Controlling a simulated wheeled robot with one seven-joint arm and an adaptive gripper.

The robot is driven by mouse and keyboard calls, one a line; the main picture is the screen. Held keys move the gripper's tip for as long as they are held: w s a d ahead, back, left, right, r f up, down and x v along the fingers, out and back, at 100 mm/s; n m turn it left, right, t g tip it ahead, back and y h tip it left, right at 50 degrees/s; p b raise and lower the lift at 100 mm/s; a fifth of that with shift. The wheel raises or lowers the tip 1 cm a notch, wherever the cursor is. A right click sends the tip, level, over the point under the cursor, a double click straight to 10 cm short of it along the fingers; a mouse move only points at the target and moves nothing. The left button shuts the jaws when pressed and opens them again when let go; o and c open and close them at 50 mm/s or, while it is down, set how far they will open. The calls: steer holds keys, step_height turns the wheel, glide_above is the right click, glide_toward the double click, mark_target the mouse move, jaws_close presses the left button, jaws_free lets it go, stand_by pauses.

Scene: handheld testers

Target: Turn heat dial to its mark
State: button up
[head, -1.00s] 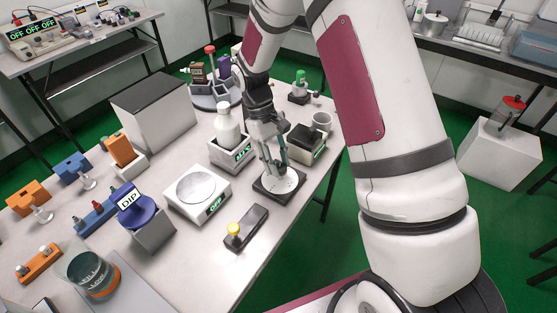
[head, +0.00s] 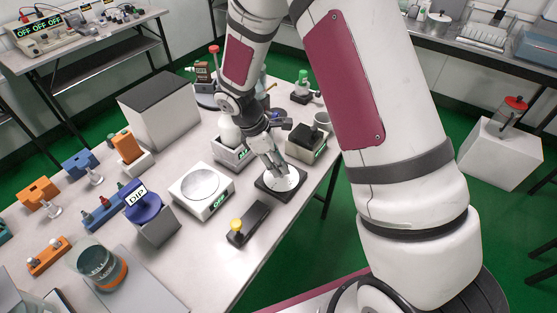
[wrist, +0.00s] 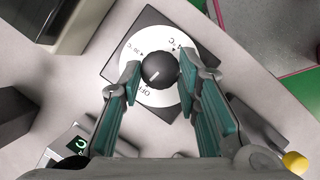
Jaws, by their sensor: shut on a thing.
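The heat dial is a white disc (head: 290,180) on a dark square base near the table's right edge. In the wrist view, the disc (wrist: 138,52) carries OFF and degree markings around a black knob (wrist: 159,68). The knob's white pointer line slants to the lower left, roughly toward OFF. My gripper (wrist: 160,75) is shut on the knob, with one teal-padded finger on each side. In the head view my gripper (head: 278,168) comes down on the dial from the upper left and hides the knob.
The table's right edge is near.

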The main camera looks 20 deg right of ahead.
steer(key=shift+s+n+t, duration=0.1)
steer(key=shift+n+t, duration=0.2)
steer(key=shift+n, duration=0.5)
steer(key=o, duration=1.2)
steer(key=shift+c, duration=0.2)
steer(key=v, duration=1.2)
